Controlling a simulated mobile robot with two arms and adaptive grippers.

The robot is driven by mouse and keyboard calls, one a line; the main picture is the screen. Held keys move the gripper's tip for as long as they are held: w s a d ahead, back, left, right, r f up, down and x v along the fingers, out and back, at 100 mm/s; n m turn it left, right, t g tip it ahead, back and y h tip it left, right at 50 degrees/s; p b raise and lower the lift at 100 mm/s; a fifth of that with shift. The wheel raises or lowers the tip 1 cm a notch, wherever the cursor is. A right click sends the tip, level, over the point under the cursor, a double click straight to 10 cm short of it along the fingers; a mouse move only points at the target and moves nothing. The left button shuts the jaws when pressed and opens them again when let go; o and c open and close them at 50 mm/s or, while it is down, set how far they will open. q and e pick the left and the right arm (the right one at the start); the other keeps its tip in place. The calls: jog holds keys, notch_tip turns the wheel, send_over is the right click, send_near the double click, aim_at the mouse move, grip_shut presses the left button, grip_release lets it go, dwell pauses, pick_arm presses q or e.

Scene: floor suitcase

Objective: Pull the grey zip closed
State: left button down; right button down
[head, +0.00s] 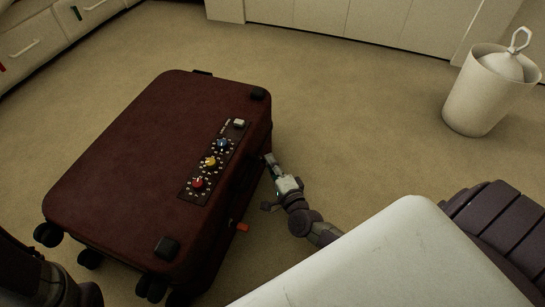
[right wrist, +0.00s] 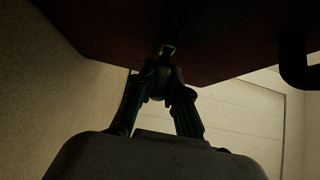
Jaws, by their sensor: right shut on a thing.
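A dark red suitcase (head: 120,150) lies flat on the floor, its wheels towards the lower left. My right gripper (head: 271,168) is at the suitcase's right side, near the far corner. In the right wrist view its fingers (right wrist: 163,82) close together just under the suitcase's dark edge (right wrist: 120,30). They are shut on a small piece there, which looks like the grey zip's pull (right wrist: 167,49); it is dark and mostly hidden by the fingertips. The zip's track is too dark to make out. My left gripper does not show.
A red-orange tab (head: 243,227) sticks out of the suitcase's right side, nearer to me. A panel with several coloured knobs (head: 210,161) is on the top. A white bin (head: 470,100) stands at the far right. A white surface (head: 400,260) fills the lower right. Floor beyond the suitcase is clear.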

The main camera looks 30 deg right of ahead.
jog(key=shift+a+f, duration=0.1)
jog(key=shift+a, duration=0.15)
jog(key=c, duration=1.2)
grip_release()
jog(key=shift+o, duration=0.2)
jog(key=shift+s, duration=0.15)
jog(key=s, duration=0.7)
jog(key=shift+s+a, duration=0.15)
jog(key=shift+a, duration=0.1)
